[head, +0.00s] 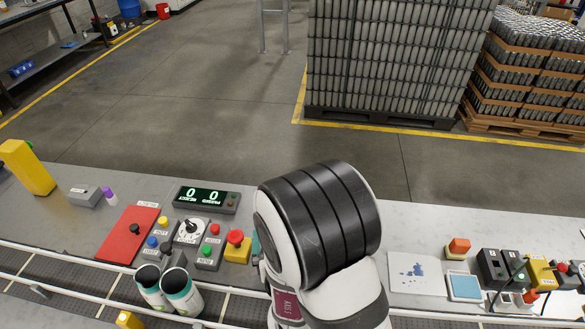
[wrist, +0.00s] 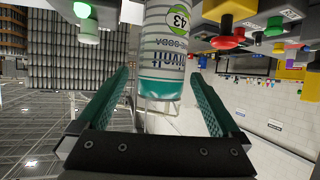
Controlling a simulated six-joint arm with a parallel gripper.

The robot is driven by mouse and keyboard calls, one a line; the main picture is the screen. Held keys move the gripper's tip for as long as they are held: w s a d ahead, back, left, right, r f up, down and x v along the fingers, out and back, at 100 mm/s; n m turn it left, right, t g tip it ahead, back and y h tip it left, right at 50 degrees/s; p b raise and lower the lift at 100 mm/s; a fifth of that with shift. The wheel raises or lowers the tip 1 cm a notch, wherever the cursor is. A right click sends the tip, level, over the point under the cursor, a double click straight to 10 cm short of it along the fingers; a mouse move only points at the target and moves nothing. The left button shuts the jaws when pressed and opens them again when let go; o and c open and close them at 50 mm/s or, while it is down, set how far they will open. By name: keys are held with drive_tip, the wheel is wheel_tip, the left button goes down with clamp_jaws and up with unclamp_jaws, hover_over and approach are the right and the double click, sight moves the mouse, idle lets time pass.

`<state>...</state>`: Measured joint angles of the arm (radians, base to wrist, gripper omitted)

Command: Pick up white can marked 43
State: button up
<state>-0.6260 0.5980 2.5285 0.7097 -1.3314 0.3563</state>
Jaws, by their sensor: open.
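In the wrist view a white can (wrist: 163,45) with thin grey stripes, a teal band and a green round mark reading 43 lies ahead of my gripper (wrist: 159,78). Its teal end shows in the gap between the two teal-lined fingers, which are spread wide. Neither finger clearly touches it.
A grey panel with a red plate (head: 130,234), buttons and a lit counter display (head: 206,199) lies behind the cans. A conveyor rail (head: 70,260) runs beside them. A yellow block (head: 128,320) sits near the front. More small devices (head: 493,268) stand at the right.

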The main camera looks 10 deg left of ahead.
drive_tip(key=x, duration=0.5)
drive_tip(key=shift+a+f, duration=0.1)
drive_tip(key=shift+f, duration=0.05)
drive_tip(key=c, duration=1.4)
